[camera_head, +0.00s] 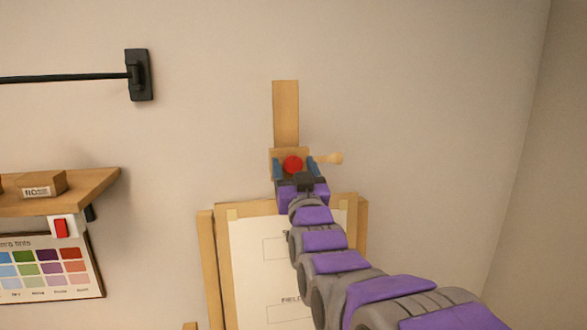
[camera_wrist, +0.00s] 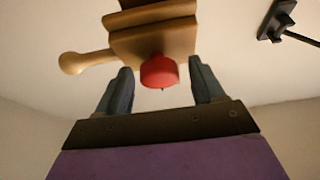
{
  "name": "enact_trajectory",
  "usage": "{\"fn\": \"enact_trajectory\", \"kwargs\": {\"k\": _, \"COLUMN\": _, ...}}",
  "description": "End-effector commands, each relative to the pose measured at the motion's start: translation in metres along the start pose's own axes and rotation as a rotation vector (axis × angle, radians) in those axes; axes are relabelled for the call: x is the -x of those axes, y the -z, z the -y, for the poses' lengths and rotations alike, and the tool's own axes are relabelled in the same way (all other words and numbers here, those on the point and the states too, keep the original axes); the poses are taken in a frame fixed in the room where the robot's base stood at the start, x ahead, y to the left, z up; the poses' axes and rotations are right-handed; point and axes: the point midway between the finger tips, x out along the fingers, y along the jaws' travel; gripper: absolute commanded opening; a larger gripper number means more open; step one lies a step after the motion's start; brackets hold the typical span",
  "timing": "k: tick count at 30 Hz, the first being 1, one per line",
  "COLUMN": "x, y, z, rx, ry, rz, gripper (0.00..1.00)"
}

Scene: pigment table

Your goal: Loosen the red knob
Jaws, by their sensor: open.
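The red knob (camera_head: 293,164) sits on the front of a wooden block (camera_head: 275,154) on the easel's upright post (camera_head: 286,112). My gripper (camera_head: 295,168) is at the block, with one blue finger on each side of the knob. The wrist view also shows the red knob (camera_wrist: 159,71) between the two open fingers of my gripper (camera_wrist: 163,90), with a gap on both sides. A rounded wooden peg (camera_head: 332,158) sticks out from the block's right side; it is at the left in the wrist view (camera_wrist: 82,62).
Below, the easel holds a board with a paper sheet (camera_head: 254,248), partly hidden by my arm. At the left is a wooden shelf (camera_head: 95,185) with a small box (camera_head: 42,185), and a colour chart (camera_head: 48,268) below it. A black rail bracket (camera_head: 139,75) is on the wall. The wall at right is clear.

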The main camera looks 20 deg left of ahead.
Motion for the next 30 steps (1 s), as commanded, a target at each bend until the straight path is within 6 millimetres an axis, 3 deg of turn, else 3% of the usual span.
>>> {"fn": "enact_trajectory", "kwargs": {"k": 6, "x": -0.0001, "y": -0.0002, "z": -0.0001, "rx": 0.0, "ry": 0.0, "rz": 0.0, "gripper": 0.67}}
{"fn": "enact_trajectory", "kwargs": {"k": 23, "x": -0.0001, "y": -0.0004, "z": 0.0005, "rx": 0.0, "ry": 0.0, "rz": 0.0, "gripper": 0.14}}
{"fn": "enact_trajectory", "kwargs": {"k": 30, "x": -0.0001, "y": -0.0005, "z": 0.0014, "rx": -0.02, "ry": -0.009, "rz": 0.0, "gripper": 0.14}}
